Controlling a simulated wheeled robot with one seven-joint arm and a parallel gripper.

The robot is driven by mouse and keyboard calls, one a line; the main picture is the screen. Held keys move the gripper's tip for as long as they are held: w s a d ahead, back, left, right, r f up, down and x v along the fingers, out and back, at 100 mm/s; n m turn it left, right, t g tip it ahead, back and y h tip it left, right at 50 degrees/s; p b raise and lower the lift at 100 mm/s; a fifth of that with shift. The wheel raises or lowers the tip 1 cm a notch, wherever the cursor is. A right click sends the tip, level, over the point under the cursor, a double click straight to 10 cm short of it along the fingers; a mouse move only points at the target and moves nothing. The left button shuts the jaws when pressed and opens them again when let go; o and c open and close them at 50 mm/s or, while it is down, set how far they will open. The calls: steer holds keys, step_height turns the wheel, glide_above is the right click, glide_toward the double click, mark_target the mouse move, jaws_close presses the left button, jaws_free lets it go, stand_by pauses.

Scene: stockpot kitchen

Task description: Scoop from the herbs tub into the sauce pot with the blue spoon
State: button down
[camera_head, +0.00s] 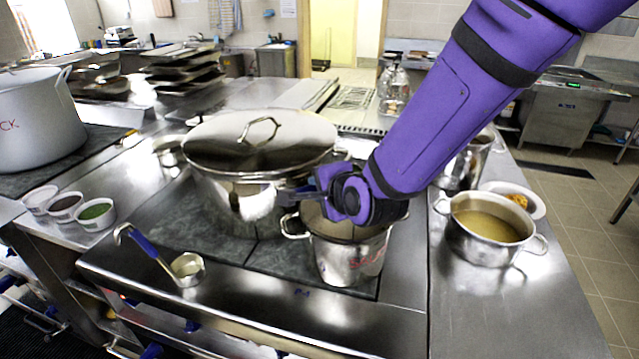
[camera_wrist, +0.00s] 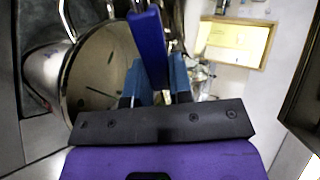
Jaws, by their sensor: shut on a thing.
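The sauce pot (camera_head: 350,262), a steel pot with red lettering, stands on the dark stove top in the head view. Its open top also shows in the wrist view (camera_wrist: 95,75), with a few dark specks inside. My gripper (camera_head: 300,193) is over the pot's rim. In the wrist view my gripper (camera_wrist: 155,82) is shut on the blue handle of the spoon (camera_wrist: 148,40). The spoon's bowl is not visible. The herbs tub seems to be the small white tub with green contents (camera_head: 95,213), at the left, well away from my gripper.
A large lidded stockpot (camera_head: 245,195) stands close behind the sauce pot. A blue-handled ladle (camera_head: 186,266) lies at the front left. Two other small tubs (camera_head: 66,208) (camera_head: 40,199) stand beside the green one. A pot of broth (camera_head: 488,240) and a plate (camera_head: 530,199) stand right.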

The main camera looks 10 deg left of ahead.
steer(key=t+y, duration=0.2)
steer(key=s+f+t+y, duration=0.1)
steer(key=t, duration=0.2)
steer(key=d+f+t+y, duration=0.1)
steer(key=t+y, duration=0.1)
steer(key=shift+s+d+t+y, duration=0.1)
steer(key=shift+s+t+y, duration=0.15)
steer(key=shift+t+y, duration=0.05)
stand_by(0.4)
steer(key=shift+s, duration=0.1)
stand_by(0.6)
stand_by(2.1)
